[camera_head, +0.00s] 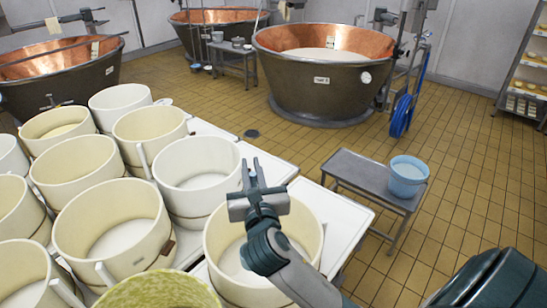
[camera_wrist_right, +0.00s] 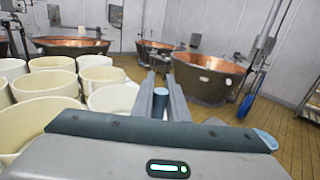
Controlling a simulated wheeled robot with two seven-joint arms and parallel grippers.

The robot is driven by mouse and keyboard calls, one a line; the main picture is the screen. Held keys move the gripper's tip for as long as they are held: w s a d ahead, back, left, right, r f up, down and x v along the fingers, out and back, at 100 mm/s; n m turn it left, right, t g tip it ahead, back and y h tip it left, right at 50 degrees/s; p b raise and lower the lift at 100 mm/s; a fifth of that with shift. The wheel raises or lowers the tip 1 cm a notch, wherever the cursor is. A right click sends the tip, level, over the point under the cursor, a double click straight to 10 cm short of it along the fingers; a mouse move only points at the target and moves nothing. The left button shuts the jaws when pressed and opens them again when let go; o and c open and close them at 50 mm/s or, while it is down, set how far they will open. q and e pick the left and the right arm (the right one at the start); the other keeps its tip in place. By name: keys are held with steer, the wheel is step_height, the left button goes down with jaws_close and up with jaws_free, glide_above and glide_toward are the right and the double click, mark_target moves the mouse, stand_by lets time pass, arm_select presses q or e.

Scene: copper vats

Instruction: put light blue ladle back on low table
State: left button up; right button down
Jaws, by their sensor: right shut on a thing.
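My right gripper (camera_head: 255,180) is over the large cream vats, above the front right one. In the right wrist view, its two fingers (camera_wrist_right: 161,95) are shut on a short blue-grey round piece (camera_wrist_right: 160,102), which looks like the end of the light blue ladle's handle. My left gripper is not in view.
A light blue bucket (camera_head: 408,178) stands on the right end of the low table; the table's left part is bare. Several cream vats, such as this one (camera_head: 195,170), stand on white tables. A copper vat (camera_head: 325,80) and a blue hose (camera_head: 403,115) are behind.

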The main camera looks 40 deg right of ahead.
steer(key=s+a+f+n+y+b, duration=0.1)
steer(key=a+f+n+y+b, duration=0.1)
steer(key=a+f+b, duration=0.3)
steer(key=s+a+f+n+t+y+b, duration=0.1)
steer(key=s+a+f+n+y+b, duration=0.1)
steer(key=a+f+y+b, duration=0.3)
step_height(320, 180, down, 9)
steer(key=b, duration=0.4)
steer(key=shift+s+n+b, duration=0.2)
steer(key=shift+n+b, duration=0.2)
steer(key=shift+r, duration=0.1)
